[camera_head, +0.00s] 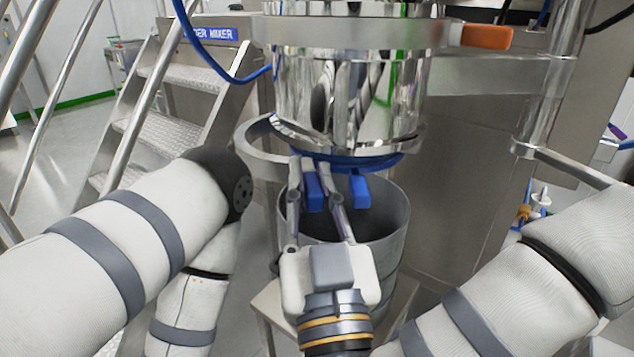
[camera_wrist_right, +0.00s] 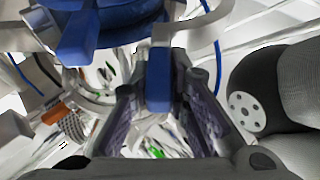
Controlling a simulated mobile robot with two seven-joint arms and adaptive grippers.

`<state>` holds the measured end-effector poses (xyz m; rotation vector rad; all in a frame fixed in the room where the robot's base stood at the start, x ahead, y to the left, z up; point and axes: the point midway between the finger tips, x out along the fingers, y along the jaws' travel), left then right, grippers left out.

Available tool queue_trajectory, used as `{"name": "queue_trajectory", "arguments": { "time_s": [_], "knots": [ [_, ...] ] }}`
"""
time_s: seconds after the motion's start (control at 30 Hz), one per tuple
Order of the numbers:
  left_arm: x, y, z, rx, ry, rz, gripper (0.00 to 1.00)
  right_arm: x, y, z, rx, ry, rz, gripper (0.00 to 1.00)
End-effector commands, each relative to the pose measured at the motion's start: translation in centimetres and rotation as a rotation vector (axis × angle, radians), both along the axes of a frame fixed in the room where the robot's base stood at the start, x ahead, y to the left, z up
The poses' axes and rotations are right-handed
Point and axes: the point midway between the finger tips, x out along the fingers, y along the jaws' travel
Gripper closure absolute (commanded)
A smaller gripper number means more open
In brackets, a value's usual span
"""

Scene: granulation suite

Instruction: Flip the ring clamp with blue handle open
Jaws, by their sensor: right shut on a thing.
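The ring clamp shows as a curved metal band (camera_head: 246,150) left of the polished vessel, standing out from it. Its blue handle (camera_head: 313,192) hangs at the near end of the band. My right gripper (camera_head: 311,176) is shut on this handle, with one finger on each side; the handle (camera_wrist_right: 158,80) also shows between the fingers in the wrist view. A second blue block (camera_head: 360,191) hangs to the right under a blue ring (camera_head: 365,163) at the vessel's bottom. My left arm is in view at the left, but its gripper is not.
A grey open drum (camera_head: 392,240) stands under the vessel, close around my right gripper. An orange handle (camera_head: 487,37) sticks out at the upper right. Metal stairs (camera_head: 170,130) with rails stand at the left. A steel post and rail are at the right.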

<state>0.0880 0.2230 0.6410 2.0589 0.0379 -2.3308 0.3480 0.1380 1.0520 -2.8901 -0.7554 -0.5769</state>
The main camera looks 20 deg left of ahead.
Motion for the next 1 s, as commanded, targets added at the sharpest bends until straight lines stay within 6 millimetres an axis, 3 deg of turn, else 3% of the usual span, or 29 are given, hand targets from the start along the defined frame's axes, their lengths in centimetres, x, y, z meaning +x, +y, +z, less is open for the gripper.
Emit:
{"name": "queue_trajectory", "arguments": {
  "time_s": [0.03,0.07,0.13,0.47,1.0],
  "knots": [
    [0.0,0.0,0.0,0.0,-0.001,0.0,0.6,0.0,0.0,0.1,0.0,-0.004,-0.001,1.0],
    [0.0,0.0,0.0,0.0,-0.001,0.0,0.6,0.0,0.0,0.1,0.0,-0.004,-0.001,0.77],
    [0.0,0.0,0.0,0.0,-0.001,0.0,0.6,0.0,0.0,0.1,0.0,-0.002,0.001,0.63],
    [0.0,0.0,0.0,0.0,-0.001,0.0,0.6,-0.4,-0.1,-0.2,-0.002,0.001,0.006,0.63],
    [0.0,0.0,0.0,0.0,-0.001,0.0,0.6,-6.0,-3.3,-2.8,-0.001,-0.001,0.003,0.63]
  ]
}}
